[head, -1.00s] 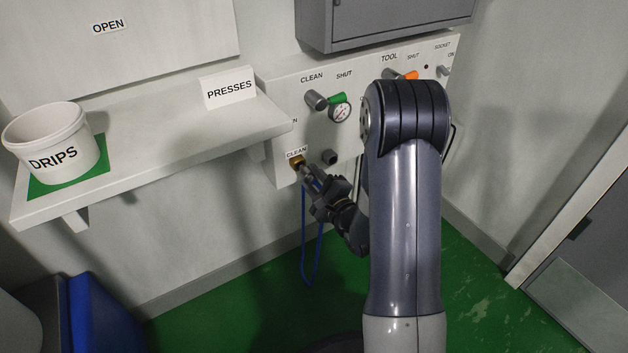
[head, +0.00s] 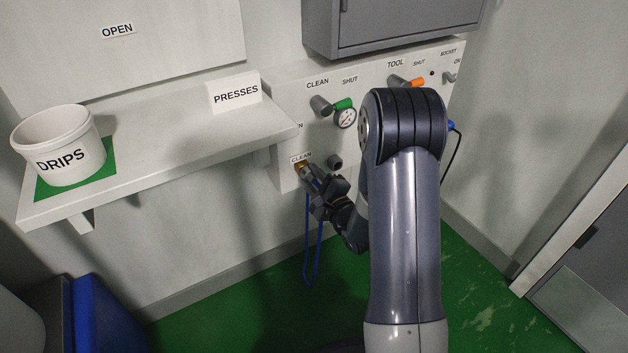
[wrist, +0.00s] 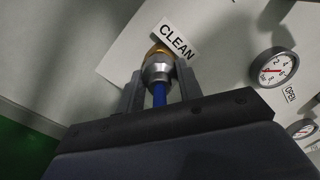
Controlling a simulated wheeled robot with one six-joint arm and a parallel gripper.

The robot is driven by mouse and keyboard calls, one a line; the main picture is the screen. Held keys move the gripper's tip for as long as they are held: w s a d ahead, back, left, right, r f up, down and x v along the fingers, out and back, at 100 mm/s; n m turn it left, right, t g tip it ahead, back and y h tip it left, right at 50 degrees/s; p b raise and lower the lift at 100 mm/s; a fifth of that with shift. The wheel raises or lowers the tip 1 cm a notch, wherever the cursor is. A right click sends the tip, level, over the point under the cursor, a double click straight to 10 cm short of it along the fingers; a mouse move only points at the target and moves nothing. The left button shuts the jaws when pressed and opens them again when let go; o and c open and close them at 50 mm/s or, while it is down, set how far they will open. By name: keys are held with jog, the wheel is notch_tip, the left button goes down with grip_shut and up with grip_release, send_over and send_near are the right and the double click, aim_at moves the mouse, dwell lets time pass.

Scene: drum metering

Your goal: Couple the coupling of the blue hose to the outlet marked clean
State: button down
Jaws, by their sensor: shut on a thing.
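The clean outlet is a brass fitting (head: 299,167) low on the white panel, under a small CLEAN label (head: 301,158). In the wrist view the brass outlet (wrist: 156,50) shows right beyond the coupling. My gripper (wrist: 158,88) is shut on the silver coupling (wrist: 158,69) of the blue hose (wrist: 159,95), one finger on each side. The coupling is in line with the outlet and appears to meet it; I cannot tell whether it is locked. In the head view my gripper (head: 311,182) is at the outlet, and the blue hose (head: 307,240) hangs in a loop below.
A dark second outlet (head: 335,162) is just right of the gripper. Above are a green-handled valve (head: 343,104) and a gauge (head: 346,118). A shelf (head: 200,141) with a DRIPS bucket (head: 60,146) juts out at left. A grey cabinet (head: 405,22) hangs above the panel.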

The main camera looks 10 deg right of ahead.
jog(key=c, duration=0.9)
grip_release()
jog(key=p+v, duration=0.2)
jog(key=v, duration=0.8)
jog(key=shift+s+d, duration=0.1)
jog(key=shift+s, duration=0.25)
